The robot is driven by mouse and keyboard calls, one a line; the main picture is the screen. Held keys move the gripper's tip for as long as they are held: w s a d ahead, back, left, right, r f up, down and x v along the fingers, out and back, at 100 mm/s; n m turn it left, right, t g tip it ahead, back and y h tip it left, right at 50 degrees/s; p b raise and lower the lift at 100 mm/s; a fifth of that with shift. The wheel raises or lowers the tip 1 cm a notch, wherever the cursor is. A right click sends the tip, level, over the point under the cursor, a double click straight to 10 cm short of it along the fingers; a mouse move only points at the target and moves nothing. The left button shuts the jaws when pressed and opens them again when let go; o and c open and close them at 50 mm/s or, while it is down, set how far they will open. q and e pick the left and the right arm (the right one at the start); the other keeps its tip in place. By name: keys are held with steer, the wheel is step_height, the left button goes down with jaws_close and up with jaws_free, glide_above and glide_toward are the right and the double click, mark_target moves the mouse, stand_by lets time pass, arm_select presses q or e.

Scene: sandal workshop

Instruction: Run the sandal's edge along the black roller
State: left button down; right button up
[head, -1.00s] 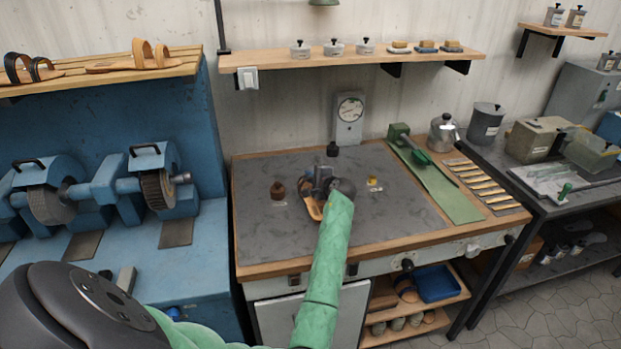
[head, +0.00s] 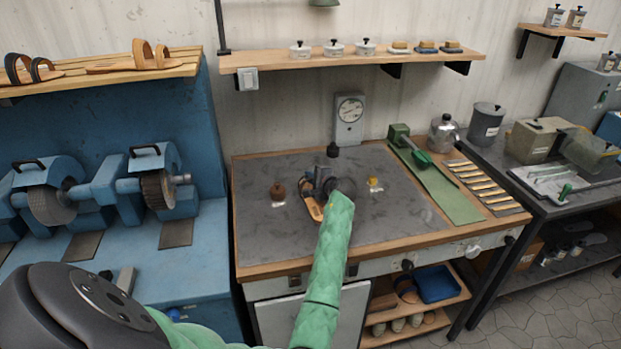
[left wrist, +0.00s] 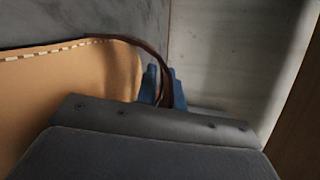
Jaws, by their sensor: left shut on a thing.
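The tan sandal (head: 314,210) is held low over the dark top of the middle bench in the head view. My left gripper (head: 319,185) is shut on it, at the end of my green-sleeved arm. In the left wrist view the tan sole (left wrist: 70,95) with pale stitching fills the left side, and a brown strap arches between the blue fingertips (left wrist: 164,90). A small dark piece (head: 332,151) stands at the foot of the dial gauge, behind the gripper. Whether the sandal touches anything is hidden.
A brown pot (head: 278,192) stands left of the gripper and a yellow-topped one (head: 374,183) right of it. A dial gauge (head: 349,120) stands behind. A green strip (head: 435,180) and several tools lie at right. Blue grinding machines (head: 150,185) stand left. The bench's front is mostly clear.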

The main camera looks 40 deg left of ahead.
arm_select(q)
steer(key=shift+w+a+r, duration=0.4)
steer(key=shift+w+a, duration=0.1)
stand_by(0.5)
steer(key=shift+w+a+f, duration=0.15)
steer(key=shift+a+f, duration=0.15)
steer(key=shift+f, duration=0.1)
steer(key=shift+d+r, duration=0.15)
steer(key=shift+d, duration=0.1)
steer(key=shift+w+a, duration=0.5)
steer(key=shift+a, duration=0.1)
stand_by(0.8)
steer(key=shift+w+a+r+b, duration=0.1)
steer(key=shift+w+a+b, duration=0.25)
steer(key=shift+w+b, duration=0.25)
stand_by(0.6)
stand_by(0.8)
